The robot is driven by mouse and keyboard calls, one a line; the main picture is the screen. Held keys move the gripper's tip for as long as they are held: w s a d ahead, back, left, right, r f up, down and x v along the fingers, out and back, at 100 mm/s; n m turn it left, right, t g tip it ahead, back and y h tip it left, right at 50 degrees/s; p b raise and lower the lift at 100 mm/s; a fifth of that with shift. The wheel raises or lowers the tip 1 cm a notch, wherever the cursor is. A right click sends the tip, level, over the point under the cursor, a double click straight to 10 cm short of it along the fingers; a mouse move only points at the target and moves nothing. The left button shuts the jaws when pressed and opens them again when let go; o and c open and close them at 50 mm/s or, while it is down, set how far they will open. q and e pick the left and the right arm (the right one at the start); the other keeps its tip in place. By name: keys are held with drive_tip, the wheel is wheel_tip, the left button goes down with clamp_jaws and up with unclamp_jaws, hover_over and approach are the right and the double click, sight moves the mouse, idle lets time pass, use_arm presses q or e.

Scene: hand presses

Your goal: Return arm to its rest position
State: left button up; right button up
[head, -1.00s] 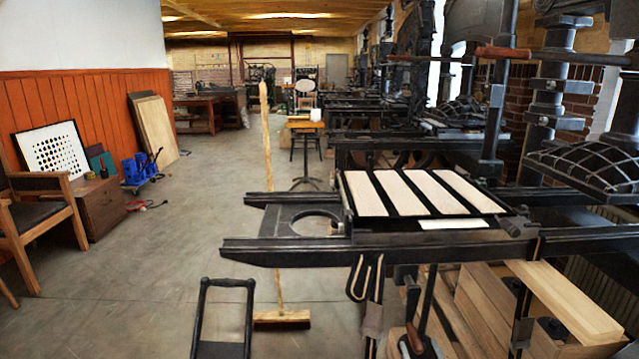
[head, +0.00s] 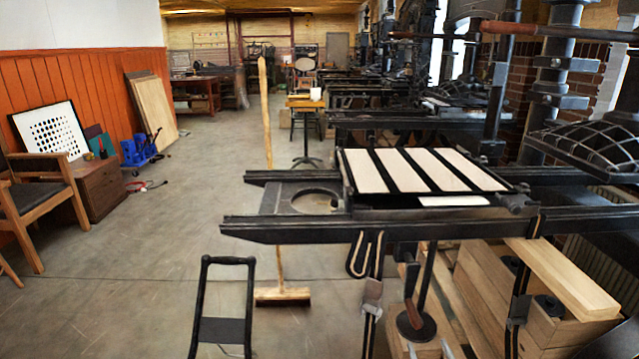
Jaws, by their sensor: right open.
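Neither of my grippers, nor any arm link I can be sure of, can be made out in the head view. In front of me, the nearest hand press has a black bed (head: 500,205) on two long dark rails (head: 290,232). A plate with pale strips (head: 450,170) separated by black bars lies on the bed.
A broom (head: 282,296) stands upright left of the press. A black handled frame (head: 203,295) stands on the floor at the front. Wooden beams (head: 570,283) lie under the press. A chair (head: 45,198) stands at left. The floor (head: 150,260) between is open.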

drive_tip(key=shift+r, duration=0.1)
drive_tip(key=s+a+r+m+g+h, duration=0.1)
drive_tip(key=s+r+m+g+h, duration=0.25)
drive_tip(key=m, duration=0.65)
drive_tip(key=s+a+r+m+g, duration=0.15)
drive_tip(key=s+r+m, duration=0.25)
drive_tip(key=s+m, duration=0.45)
drive_tip(key=s+a+f+m+g+y, duration=0.15)
drive_tip(key=s+a+m+g, duration=0.25)
drive_tip(key=s+m, duration=0.65)
drive_tip(key=s+a+f+m+g+y, duration=0.1)
drive_tip(key=s+a+f+m+g, duration=0.3)
drive_tip(key=s+m, duration=0.7)
use_arm(q)
wheel_tip(320, 180, up, 27)
drive_tip(key=w+t+p, duration=0.1)
drive_tip(key=p, duration=2.2)
drive_tip(key=shift+f, duration=0.15)
use_arm(e)
wheel_tip(320, 180, up, 28)
drive_tip(key=s+n, duration=0.2)
drive_tip(key=n, duration=0.1)
drive_tip(key=shift+s+a, duration=0.2)
drive_tip(key=shift+a, duration=0.05)
